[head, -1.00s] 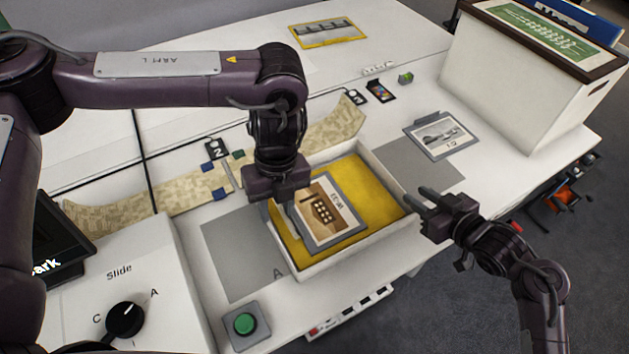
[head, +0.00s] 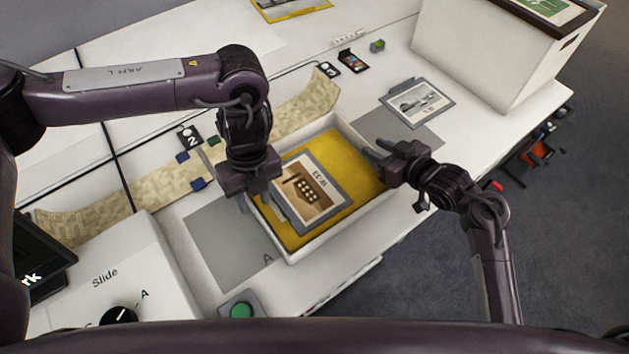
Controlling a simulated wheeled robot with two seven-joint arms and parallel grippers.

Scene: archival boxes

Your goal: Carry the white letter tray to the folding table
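The white letter tray (head: 322,236) sits on the white worktop, lined in yellow, with a grey-framed picture card (head: 311,190) inside. My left gripper (head: 246,203) points down at the tray's left wall. Its fingertips are mostly hidden, so its opening is unclear. My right gripper (head: 373,152) is at the tray's right wall with its two fingers apart. I cannot tell whether it touches the wall. I cannot make out a folding table in this view.
A large white box (head: 482,55) stands at the back right. A framed card (head: 418,101) lies beyond the tray. A green button (head: 241,310) and a "Slide" dial box (head: 105,275) are at the front left.

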